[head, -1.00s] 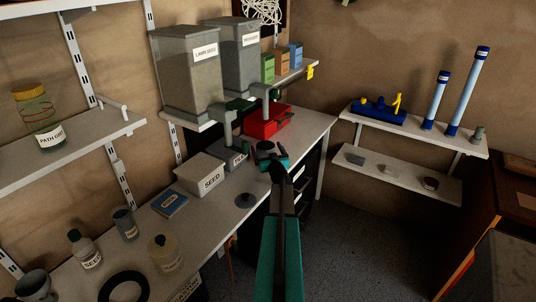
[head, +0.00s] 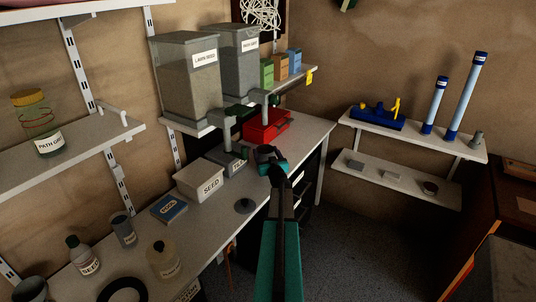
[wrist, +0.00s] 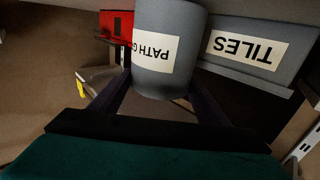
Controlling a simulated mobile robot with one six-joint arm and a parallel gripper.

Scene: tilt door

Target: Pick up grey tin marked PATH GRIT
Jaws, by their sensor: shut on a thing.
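The grey tin (wrist: 168,50) is between my fingers in the wrist view, its white label showing "PATH G" and the rest cut off by the curve. My gripper (wrist: 155,95) is shut on it, one dark finger on each side. In the head view my gripper (head: 272,162) is over the far part of the bench, near the red bin, with the tin small, dark and partly hidden there. I cannot tell from these views how far the tin is above the bench.
A grey TILES box (wrist: 245,48) is close beside the tin. The red bin (head: 268,124) and the hopper spouts are near my gripper. A white SEED box (head: 200,181) stands left. A yellow-lidded glass PATH GRIT jar (head: 36,125) stands on the left shelf.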

